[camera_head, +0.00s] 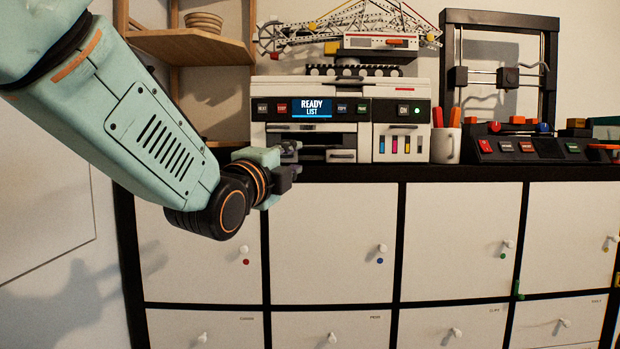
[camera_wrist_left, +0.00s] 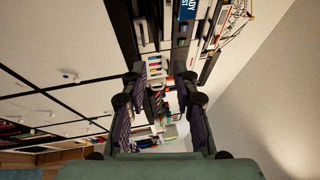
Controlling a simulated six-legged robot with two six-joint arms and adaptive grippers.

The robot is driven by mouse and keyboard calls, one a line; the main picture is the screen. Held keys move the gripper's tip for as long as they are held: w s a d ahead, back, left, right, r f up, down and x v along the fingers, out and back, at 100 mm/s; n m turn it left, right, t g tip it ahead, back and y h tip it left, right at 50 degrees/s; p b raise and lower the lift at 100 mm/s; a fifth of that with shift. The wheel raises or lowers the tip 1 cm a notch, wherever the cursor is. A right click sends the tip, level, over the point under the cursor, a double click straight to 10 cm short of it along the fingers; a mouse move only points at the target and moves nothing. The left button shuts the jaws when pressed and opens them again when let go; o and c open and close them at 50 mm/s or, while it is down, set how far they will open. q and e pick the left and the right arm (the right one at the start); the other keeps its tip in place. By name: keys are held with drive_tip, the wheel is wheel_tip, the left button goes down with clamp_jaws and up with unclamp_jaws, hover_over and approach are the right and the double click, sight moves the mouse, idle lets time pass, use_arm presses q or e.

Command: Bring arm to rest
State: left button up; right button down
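My left arm comes in from the upper left in the head view. Its gripper (camera_head: 290,165) is in front of the left end of the printer (camera_head: 345,90), near the shelf-top edge. In the left wrist view the two fingers of my left gripper (camera_wrist_left: 159,76) stand apart with a gap between them. Nothing is held in the gap; only the background shows through it. From these views I cannot tell whether the fingertips touch the printer. My right arm and gripper are in neither view.
A white cabinet (camera_head: 333,240) with black frame and small knobs is below. A mug with orange sticks (camera_head: 445,145), a black button panel (camera_head: 540,147) and a 3D printer frame (camera_head: 500,65) stand to the right. A wooden shelf (camera_head: 190,46) is on the left wall.

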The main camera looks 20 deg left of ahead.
use_arm(q)
drive_tip(key=s+a+f+n+g+y+b, duration=0.1)
drive_tip(key=s+f+n+g+b, duration=0.15)
drive_tip(key=f+n, duration=0.75)
drive_tip(key=s+a+f+n+g+b, duration=0.1)
drive_tip(key=s+f+g+b, duration=0.15)
drive_tip(key=f, duration=1.65)
drive_tip(key=s+f+n+g+y+b, duration=0.15)
drive_tip(key=s+f+n+g, duration=0.35)
drive_tip(key=f, duration=0.9)
drive_tip(key=s+a+f+n+g+b, duration=0.1)
drive_tip(key=s+f+n+g+b, duration=0.15)
drive_tip(key=s+f, duration=0.65)
drive_tip(key=s+f+n+g+b, duration=0.25)
drive_tip(key=s+f, duration=0.25)
drive_tip(key=f, duration=0.8)
drive_tip(key=s+f+g+b, duration=0.4)
drive_tip(key=s+f+b, duration=0.2)
drive_tip(key=s+f, duration=1)
drive_tip(key=s, duration=0.3)
drive_tip(key=shift+s+g, duration=0.3)
drive_tip(key=shift+s, duration=0.1)
drive_tip(key=shift+a, duration=0.1)
